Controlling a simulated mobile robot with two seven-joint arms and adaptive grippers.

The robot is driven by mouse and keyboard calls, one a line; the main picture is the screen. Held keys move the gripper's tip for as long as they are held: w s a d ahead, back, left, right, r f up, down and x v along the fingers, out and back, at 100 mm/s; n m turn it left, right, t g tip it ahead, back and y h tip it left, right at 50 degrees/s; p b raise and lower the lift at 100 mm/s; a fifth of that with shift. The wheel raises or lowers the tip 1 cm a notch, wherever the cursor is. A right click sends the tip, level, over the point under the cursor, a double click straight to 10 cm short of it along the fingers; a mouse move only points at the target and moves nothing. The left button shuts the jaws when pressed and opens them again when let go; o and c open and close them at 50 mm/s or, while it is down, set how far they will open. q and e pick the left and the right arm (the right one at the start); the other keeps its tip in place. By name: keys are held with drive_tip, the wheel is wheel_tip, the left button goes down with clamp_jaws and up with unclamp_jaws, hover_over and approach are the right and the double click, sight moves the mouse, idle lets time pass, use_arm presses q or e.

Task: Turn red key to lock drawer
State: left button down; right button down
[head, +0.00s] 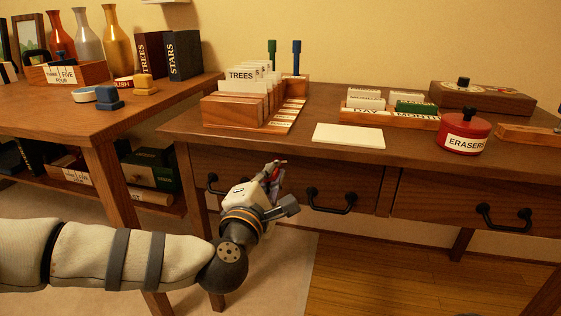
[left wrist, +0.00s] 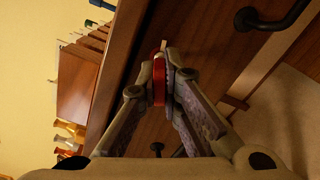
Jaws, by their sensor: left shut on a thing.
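My left gripper (head: 273,177) is at the front of the desk's left drawer (head: 345,185), between its two black handles. In the left wrist view its fingers (left wrist: 161,82) are shut on the red key (left wrist: 159,80), whose head shows as a red strip between the pads. A pale metal bit shows past the fingertips at the drawer front. The keyhole is hidden, so I cannot tell how far the key sits in it. The drawer front looks flush with the desk. My right gripper is not in view.
Black drawer handles (head: 331,200) stand out close to the gripper's right. A card box (head: 233,110), a white card (head: 348,135) and a red eraser pot (head: 465,132) stand on the desk above. A side table (head: 100,125) with bottles and books is at left.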

use_arm(q)
drive_tip(key=shift+r+n, duration=0.1)
drive_tip(key=shift+n, duration=0.5)
drive_tip(key=shift+w+f+n+b, duration=0.1)
drive_tip(key=shift+f+n+b, duration=0.1)
drive_tip(key=shift+n+b, duration=0.55)
drive_tip(key=shift+r+n, duration=0.25)
drive_tip(key=shift+n, duration=0.5)
